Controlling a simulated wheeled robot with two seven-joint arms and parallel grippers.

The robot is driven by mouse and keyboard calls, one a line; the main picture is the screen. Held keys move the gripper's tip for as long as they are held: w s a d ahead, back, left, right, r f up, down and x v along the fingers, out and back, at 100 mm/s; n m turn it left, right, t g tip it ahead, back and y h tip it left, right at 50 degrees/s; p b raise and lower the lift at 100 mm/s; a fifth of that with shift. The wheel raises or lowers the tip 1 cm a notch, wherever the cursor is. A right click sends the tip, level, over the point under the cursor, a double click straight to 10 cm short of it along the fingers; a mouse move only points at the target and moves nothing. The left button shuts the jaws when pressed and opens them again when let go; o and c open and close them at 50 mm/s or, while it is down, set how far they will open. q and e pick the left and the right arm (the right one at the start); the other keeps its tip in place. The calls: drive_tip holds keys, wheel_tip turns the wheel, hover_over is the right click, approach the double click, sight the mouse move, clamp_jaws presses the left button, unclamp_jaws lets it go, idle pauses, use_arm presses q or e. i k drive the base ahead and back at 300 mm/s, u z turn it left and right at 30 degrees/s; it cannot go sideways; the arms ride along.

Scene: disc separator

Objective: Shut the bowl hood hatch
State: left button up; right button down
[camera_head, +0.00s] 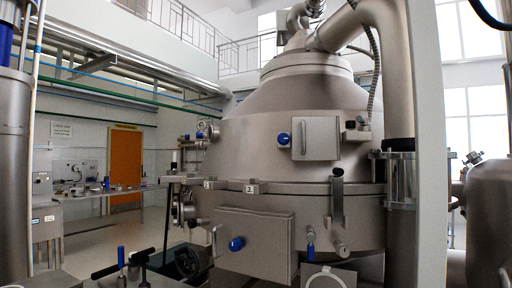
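The large steel separator (300,95) with its conical hood fills the middle and right of the head view. A small square hatch panel (302,148) with a vertical bar handle (319,138) is on the hood's front. A blue knob (284,138) is at its left edge. The panel looks raised from the curved wall, but I cannot tell how far it is ajar. A larger rectangular door (270,240) is on the lower body, with another blue knob (236,244) and a curved handle (215,241) at its left. Neither of my grippers is in view.
A thick vertical pipe (400,90) and a pale post (431,150) stand right of the hatch. A clamp lever (337,195) stands below it. A steel column (14,170) is at far left. Blue-handled fittings (121,256) are low in front. Open floor (115,235) lies left.

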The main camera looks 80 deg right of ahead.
sight(315, 139)
drive_tip(key=z, duration=0.6)
drive_tip(key=i, duration=1.7)
drive_tip(key=z, duration=2)
drive_tip(key=i, duration=0.75)
drive_tip(key=z, duration=0.75)
